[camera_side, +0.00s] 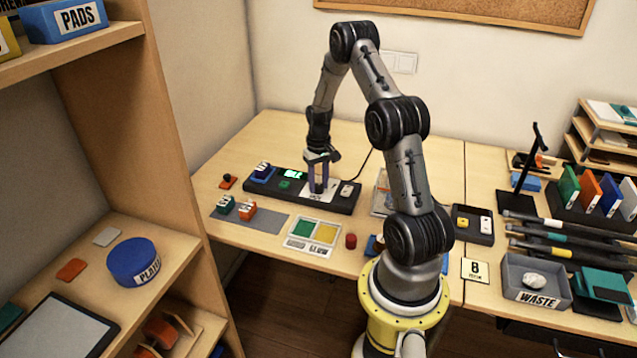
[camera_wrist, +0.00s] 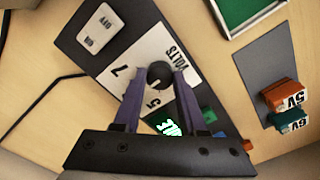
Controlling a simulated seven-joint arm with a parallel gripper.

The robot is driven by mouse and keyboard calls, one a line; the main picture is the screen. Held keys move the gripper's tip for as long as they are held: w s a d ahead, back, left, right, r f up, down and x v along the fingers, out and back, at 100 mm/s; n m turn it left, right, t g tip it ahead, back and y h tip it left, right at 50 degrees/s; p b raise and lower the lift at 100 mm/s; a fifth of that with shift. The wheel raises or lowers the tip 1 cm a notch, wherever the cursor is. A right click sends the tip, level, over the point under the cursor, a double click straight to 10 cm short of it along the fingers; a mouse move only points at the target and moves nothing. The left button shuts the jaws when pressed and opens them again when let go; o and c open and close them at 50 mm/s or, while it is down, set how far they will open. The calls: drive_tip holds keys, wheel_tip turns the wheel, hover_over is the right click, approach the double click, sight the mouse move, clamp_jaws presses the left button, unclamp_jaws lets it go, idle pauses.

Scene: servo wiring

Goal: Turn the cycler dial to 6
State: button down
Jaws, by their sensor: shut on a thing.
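The cycler (camera_side: 335,201) is a long black panel on the table. Its dark round dial (camera_wrist: 160,73) stands on a white plate (camera_wrist: 149,48) marked VOLTS, with 5 and 7 readable. The left finger covers the plate between 5 and 7, and no 6 shows. My gripper (camera_wrist: 160,78) is shut on the dial, one purple finger on each side. In the side view my gripper (camera_side: 320,172) reaches down to the plate and hides the dial. The dial's pointer direction is unclear.
A white ON/OFF switch (camera_side: 347,190) sits at the cycler's right end. A teal block (camera_side: 225,205) and an orange block (camera_side: 248,209) stand on a grey mat (camera_side: 268,222). A green and yellow tray (camera_side: 315,252) and a red cylinder (camera_side: 351,241) lie in front.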

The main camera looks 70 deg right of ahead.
sight(318, 186)
idle(0.3)
drive_tip(key=shift+c, duration=2.3)
unclamp_jaws()
drive_tip(key=shift+r, duration=0.15)
wheel_tip(318, 186, up, 14)
drive_tip(key=shift+f, duration=0.2)
